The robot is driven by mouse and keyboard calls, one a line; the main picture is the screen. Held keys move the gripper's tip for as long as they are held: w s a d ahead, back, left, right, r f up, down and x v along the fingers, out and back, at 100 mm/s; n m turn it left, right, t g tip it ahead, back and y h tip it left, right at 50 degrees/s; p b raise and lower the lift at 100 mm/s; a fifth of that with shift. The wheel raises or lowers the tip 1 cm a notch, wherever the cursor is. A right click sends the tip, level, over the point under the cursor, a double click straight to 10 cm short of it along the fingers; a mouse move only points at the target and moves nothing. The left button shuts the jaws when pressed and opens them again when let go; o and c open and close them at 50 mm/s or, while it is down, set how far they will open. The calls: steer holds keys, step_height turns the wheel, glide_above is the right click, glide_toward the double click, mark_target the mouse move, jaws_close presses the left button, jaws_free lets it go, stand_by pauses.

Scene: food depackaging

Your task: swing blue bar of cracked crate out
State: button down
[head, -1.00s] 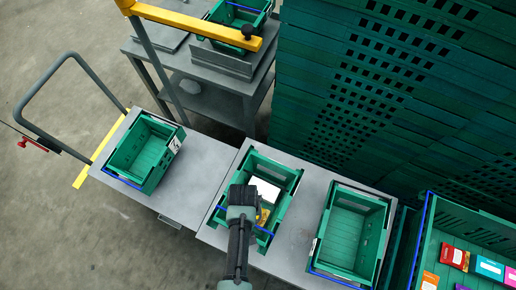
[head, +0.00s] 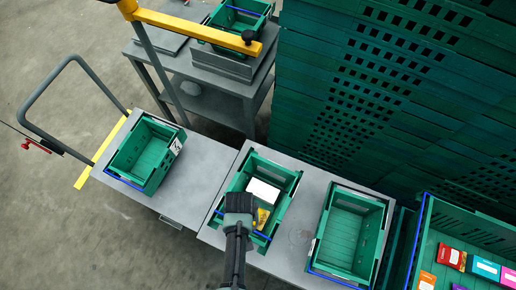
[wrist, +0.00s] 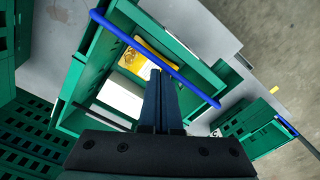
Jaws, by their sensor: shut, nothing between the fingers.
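The middle green crate (head: 287,190) stands on the grey table under my gripper (head: 240,203), holding a white item (head: 263,190) and a yellow pack (head: 262,217). Its blue bar (head: 262,235) lies across the near end, with its middle hidden by my gripper. In the wrist view the blue bar (wrist: 140,48) runs slantwise over the crate opening, just beyond the tips of my gripper (wrist: 163,74). The fingers are shut together and empty. I cannot tell whether they touch the bar. I make out no crack.
An empty green crate (head: 329,225) stands close on the right, another (head: 124,158) on the left. A large crate of coloured packs (head: 424,235) is at far right. Tall stacked green crates (head: 330,60) block the back. A yellow bar (head: 195,27) on a post rises at upper left.

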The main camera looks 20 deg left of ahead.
steer(key=shift+s, duration=0.15)
steer(key=shift+s+a+p, duration=0.1)
steer(key=shift+s+p, duration=0.2)
steer(key=shift+s, duration=0.35)
stand_by(0.6)
step_height(320, 180, up, 8)
steer(key=w+p, duration=0.1)
steer(key=p, duration=0.6)
stand_by(0.4)
